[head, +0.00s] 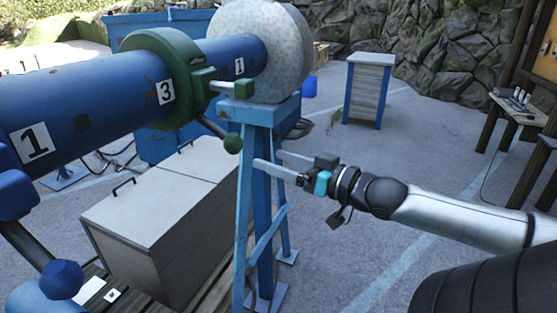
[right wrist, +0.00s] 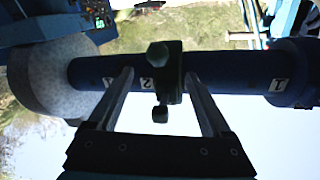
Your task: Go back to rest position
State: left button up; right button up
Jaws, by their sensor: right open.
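The cable reel shows in the head view as a long blue drum (head: 85,95) with white number labels, running from the left to a pale round end disc (head: 288,50). A green collar (head: 160,75) with a green latch handle (head: 243,88) sits around the drum. My right gripper (head: 268,158) is open and empty, level, in front of the blue stand and below the handle. In the right wrist view, the right gripper's (right wrist: 158,78) two fingers are spread, with the dark latch (right wrist: 165,70) and the drum seen between and beyond them. My left gripper is not in view.
A blue trestle stand (head: 263,190) holds up the disc end, close to my right fingers. A grey box (head: 140,215) with handles stands below the drum. A blue and white cabinet (head: 368,90) stands further back. The paved floor to the right is mostly clear.

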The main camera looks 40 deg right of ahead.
dwell(0.6)
